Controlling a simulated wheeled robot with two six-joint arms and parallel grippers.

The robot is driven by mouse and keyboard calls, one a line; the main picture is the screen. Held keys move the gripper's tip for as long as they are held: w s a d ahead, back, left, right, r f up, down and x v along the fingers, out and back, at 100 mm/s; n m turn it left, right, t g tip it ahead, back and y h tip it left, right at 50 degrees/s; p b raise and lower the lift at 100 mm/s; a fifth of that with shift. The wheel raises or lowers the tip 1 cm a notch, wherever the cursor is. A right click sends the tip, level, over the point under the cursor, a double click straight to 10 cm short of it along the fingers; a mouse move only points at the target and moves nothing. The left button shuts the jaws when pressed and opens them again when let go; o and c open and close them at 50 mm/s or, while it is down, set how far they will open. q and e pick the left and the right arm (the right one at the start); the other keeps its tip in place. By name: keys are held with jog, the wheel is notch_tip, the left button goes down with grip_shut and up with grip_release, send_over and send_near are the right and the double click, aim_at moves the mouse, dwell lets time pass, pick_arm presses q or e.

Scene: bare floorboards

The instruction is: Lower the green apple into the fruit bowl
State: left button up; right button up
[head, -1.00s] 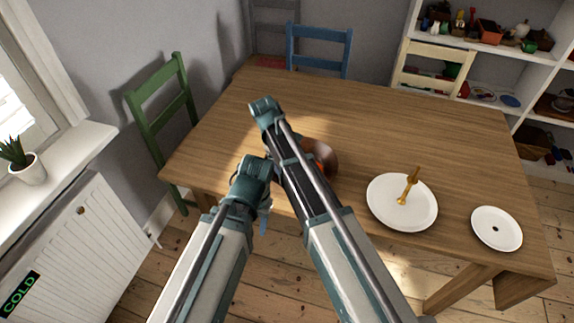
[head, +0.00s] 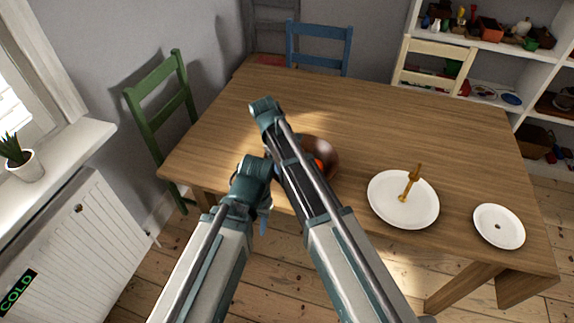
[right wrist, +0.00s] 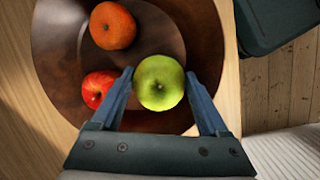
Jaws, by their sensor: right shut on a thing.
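The green apple (right wrist: 160,83) is between the two fingers of my right gripper (right wrist: 158,78), which is shut on it. It is over the brown fruit bowl (right wrist: 48,45); its height above the bowl floor cannot be told. A red apple (right wrist: 98,88) lies in the bowl left of it, and an orange (right wrist: 113,27) lies farther up. In the head view the bowl (head: 326,152) is partly behind my right forearm, which also hides the right gripper and green apple. A small part of my left gripper (head: 265,203) shows beside the table's front edge; its fingers are unclear.
The bowl stands near the front left of the wooden table (head: 400,125). Right of it are a white plate (head: 383,208) with a gold upright holder (head: 411,185) and a smaller white plate (head: 498,226). The back of the table is clear. Chairs stand behind and left.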

jog(key=shift+f+b, duration=0.5)
jog(key=shift+f, duration=0.05)
dwell(0.4)
jog(key=o, duration=1.3)
jog(key=shift+r, duration=0.1)
jog(key=p+v, duration=1.3)
jog(key=shift+r, duration=0.3)
